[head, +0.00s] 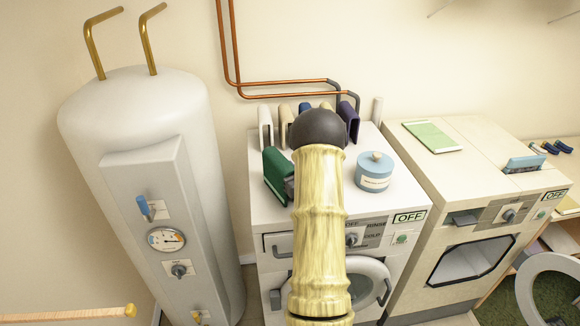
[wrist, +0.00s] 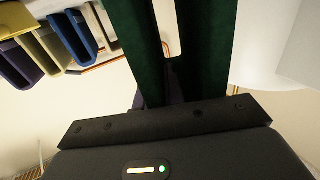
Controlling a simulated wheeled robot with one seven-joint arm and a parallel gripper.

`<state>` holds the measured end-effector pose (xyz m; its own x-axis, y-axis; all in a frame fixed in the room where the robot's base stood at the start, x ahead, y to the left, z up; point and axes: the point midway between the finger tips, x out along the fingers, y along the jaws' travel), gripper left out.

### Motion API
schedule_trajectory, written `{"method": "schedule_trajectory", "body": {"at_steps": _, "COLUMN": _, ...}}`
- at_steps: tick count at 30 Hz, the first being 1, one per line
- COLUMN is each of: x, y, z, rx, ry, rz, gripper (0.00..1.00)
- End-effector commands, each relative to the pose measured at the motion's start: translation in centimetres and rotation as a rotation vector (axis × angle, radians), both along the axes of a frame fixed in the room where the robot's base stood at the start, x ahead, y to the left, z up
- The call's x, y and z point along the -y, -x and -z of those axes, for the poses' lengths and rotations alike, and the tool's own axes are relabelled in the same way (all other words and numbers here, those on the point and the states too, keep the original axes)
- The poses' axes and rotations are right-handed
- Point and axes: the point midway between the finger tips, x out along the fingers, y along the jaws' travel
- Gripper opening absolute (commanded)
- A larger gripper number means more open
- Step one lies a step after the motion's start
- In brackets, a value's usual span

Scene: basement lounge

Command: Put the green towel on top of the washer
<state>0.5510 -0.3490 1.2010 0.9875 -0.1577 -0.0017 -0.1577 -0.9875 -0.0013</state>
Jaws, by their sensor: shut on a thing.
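The green towel (head: 275,174), dark and folded into a stiff upside-down U, is at the left side of the white washer's top (head: 355,208). I cannot tell whether it touches the top or is held just above it. My gripper (head: 289,187) is shut on the towel; my arm hides most of the gripper in the head view. In the wrist view the green towel (wrist: 142,45) fills the space in front of my gripper (wrist: 172,95), its two sides running away from the camera. The fingertips are hidden.
Folded towels in white, tan, blue and purple (head: 349,118) stand along the washer's back. A blue lidded jar (head: 375,171) stands right of my arm. A light green flat item (head: 432,136) lies on the neighbouring machine (head: 480,165). A white tank (head: 145,180) stands at left.

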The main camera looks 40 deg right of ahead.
Motion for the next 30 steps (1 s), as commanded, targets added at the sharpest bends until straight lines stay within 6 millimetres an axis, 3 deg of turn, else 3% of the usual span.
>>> {"method": "schedule_trajectory", "body": {"at_steps": 12, "x": -0.1, "y": -0.1, "z": 0.4, "rx": 0.003, "ry": 0.001, "rz": -0.003, "gripper": 0.00}}
{"method": "schedule_trajectory", "body": {"at_steps": 13, "x": -0.1, "y": -0.1, "z": 0.3, "rx": 0.001, "ry": 0.000, "rz": -0.002, "gripper": 0.17}}
{"method": "schedule_trajectory", "body": {"at_steps": 15, "x": 0.0, "y": 0.0, "z": 0.3, "rx": 0.001, "ry": 0.000, "rz": -0.001, "gripper": 0.30}}
{"method": "schedule_trajectory", "body": {"at_steps": 16, "x": 0.0, "y": 0.0, "z": 0.3, "rx": 0.001, "ry": 0.000, "rz": -0.001, "gripper": 0.33}}
{"method": "schedule_trajectory", "body": {"at_steps": 28, "x": 0.0, "y": 0.0, "z": -0.2, "rx": 0.001, "ry": 0.000, "rz": -0.001, "gripper": 0.33}}
{"method": "schedule_trajectory", "body": {"at_steps": 30, "x": -0.1, "y": 0.8, "z": 0.3, "rx": 0.000, "ry": 0.000, "rz": 0.000, "gripper": 0.33}}
